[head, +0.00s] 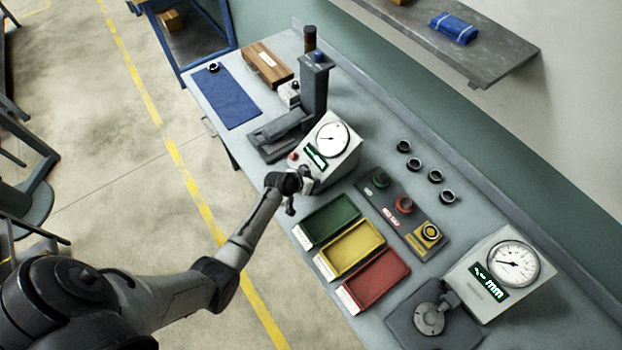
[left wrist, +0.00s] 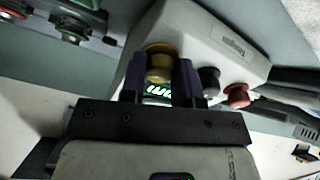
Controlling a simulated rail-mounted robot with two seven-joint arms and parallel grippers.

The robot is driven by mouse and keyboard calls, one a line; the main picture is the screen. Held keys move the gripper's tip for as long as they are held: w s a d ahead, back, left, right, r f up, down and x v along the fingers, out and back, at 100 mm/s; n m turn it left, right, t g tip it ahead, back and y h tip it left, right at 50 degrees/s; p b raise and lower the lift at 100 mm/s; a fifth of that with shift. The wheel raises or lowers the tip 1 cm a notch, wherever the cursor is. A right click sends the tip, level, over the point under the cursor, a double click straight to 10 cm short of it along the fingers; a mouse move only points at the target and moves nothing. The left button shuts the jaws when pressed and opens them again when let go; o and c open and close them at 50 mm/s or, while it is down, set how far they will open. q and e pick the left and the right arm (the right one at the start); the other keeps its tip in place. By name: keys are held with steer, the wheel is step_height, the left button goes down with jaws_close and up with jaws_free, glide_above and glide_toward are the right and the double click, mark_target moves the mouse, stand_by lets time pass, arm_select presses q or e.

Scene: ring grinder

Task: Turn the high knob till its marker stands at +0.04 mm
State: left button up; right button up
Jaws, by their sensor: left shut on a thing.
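The grey gauge box (head: 345,160) with a round white dial and a lit green display stands in mid-bench. In the left wrist view, its face carries a brass knob (left wrist: 158,66), a black knob (left wrist: 208,80) and a red knob (left wrist: 238,96). My left gripper (left wrist: 160,82) is shut on the brass knob, one finger on each side. In the head view my left gripper (head: 298,190) is at the box's front, hiding the brass knob. I cannot read a marker or which knob is labelled high. My right gripper is not in view.
Green (head: 330,220), yellow (head: 350,249) and red (head: 377,280) trays lie to the right of my gripper. A dark button panel (head: 400,215) and several rings lie behind them. A second gauge box (head: 480,290) stands far right. The grinder (head: 314,90) stands behind the first box.

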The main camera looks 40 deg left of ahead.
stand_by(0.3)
arm_select(q)
steer(key=o, duration=0.9)
steer(key=shift+p+v, duration=0.35)
steer(key=shift+v, duration=6.55)
steer(key=shift+f+n, duration=0.1)
steer(key=shift+n, duration=0.2)
